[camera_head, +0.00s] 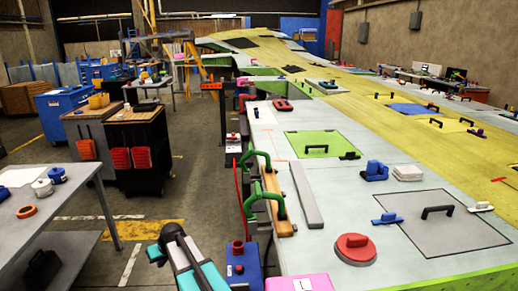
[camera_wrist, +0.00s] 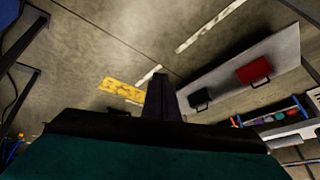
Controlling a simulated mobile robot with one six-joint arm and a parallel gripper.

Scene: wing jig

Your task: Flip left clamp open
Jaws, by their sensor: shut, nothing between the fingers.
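Two green clamps grip a wooden board (camera_head: 279,207) along the left edge of the wing jig (camera_head: 330,218): a farther one (camera_head: 254,155) and a nearer one (camera_head: 264,193). A blue clamp-like piece (camera_head: 385,219) lies at the left edge of a grey panel (camera_head: 437,226) with a black handle, and a white one (camera_head: 481,207) at its right edge. The frames do not show which is the left clamp. My gripper (camera_wrist: 161,98) shows in the wrist view, dark fingers together and empty, with floor behind. No clamp is recognisable in that view.
A red round piece (camera_head: 355,248) and a pink box (camera_head: 299,283) sit near the front. A blue box (camera_head: 243,265) stands beside the jig's left edge. A grey table (camera_head: 88,190) stands at left, with aisle floor (camera_head: 182,178) between.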

